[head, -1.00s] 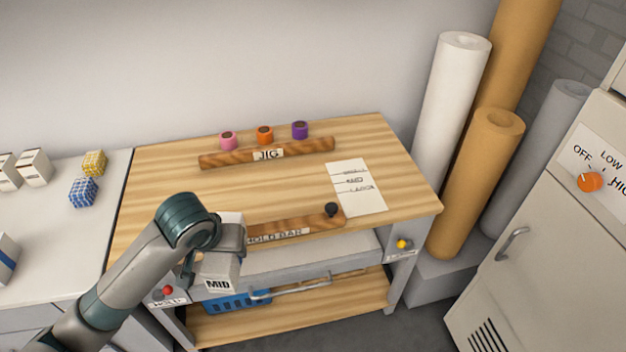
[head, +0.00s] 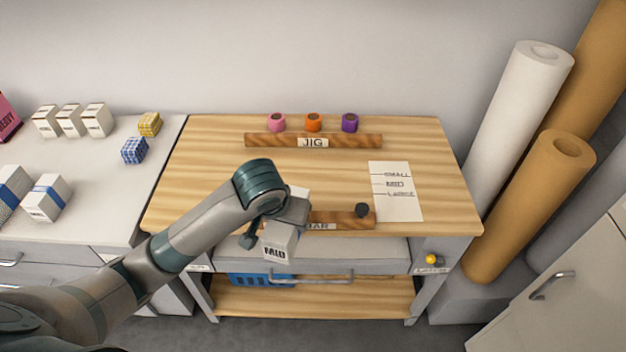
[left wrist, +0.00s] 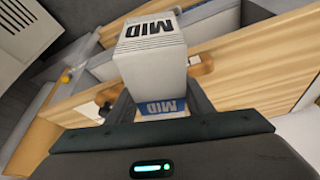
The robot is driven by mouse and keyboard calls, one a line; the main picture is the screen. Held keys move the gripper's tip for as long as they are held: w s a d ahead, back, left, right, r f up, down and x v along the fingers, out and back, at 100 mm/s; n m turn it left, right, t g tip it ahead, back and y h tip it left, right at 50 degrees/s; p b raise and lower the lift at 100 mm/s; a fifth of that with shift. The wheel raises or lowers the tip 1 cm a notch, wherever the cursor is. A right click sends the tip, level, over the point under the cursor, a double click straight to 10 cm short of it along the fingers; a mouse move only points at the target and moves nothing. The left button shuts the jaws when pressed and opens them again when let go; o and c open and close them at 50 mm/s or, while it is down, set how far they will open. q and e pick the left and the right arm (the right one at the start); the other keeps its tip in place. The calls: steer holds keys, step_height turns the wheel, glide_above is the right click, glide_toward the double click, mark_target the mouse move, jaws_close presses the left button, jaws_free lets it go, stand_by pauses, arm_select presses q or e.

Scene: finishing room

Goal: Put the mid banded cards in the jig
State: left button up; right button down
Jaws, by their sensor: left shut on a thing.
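My left gripper (head: 273,224) is shut on a white block of cards (head: 279,243) marked MID. It holds the block over the bench's front edge, in front of the hold bar (head: 341,218). In the left wrist view the block (left wrist: 152,62) sits between the fingers, with a blue MID label (left wrist: 161,107) at its near end. The jig (head: 313,141) is a long wooden bar with a JIG label, lying along the back of the bench, apart from the block. My arm and the block hide the hold bar's left part. My right gripper is not in view.
A paper (head: 397,190) reading SMALL, MID, LARGE lies at the bench's right. Pink (head: 277,123), orange (head: 313,123) and purple (head: 349,122) rolls stand behind the jig. A blue-banded white block (head: 47,198) is on the left counter. The bench's middle is clear.

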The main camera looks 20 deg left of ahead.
arm_select(q)
steer(key=w+d+r+n, duration=0.1)
steer(key=w+d+r, duration=0.1)
steer(key=w, duration=0.6)
steer(key=w+d+r+n+y+p, duration=0.1)
steer(key=w+d+r+n, duration=0.1)
steer(key=w, duration=0.6)
steer(key=shift+w+r, duration=0.2)
steer(key=shift+w, duration=0.2)
steer(key=shift+a, duration=0.1)
steer(key=w+a+f+p, duration=0.1)
steer(key=w+a+f, duration=0.1)
steer(key=w, duration=0.1)
steer(key=w+a+f+p, duration=0.1)
steer(key=w+a+f, duration=0.1)
steer(key=w, duration=0.1)
steer(key=w+a+f+p, duration=0.1)
steer(key=w+a+f, duration=0.1)
steer(key=w+f, duration=0.1)
steer(key=shift+w, duration=0.5)
steer(key=shift+s+f+p, duration=0.1)
steer(key=shift+f+p, duration=0.55)
steer(key=shift+f, duration=1.35)
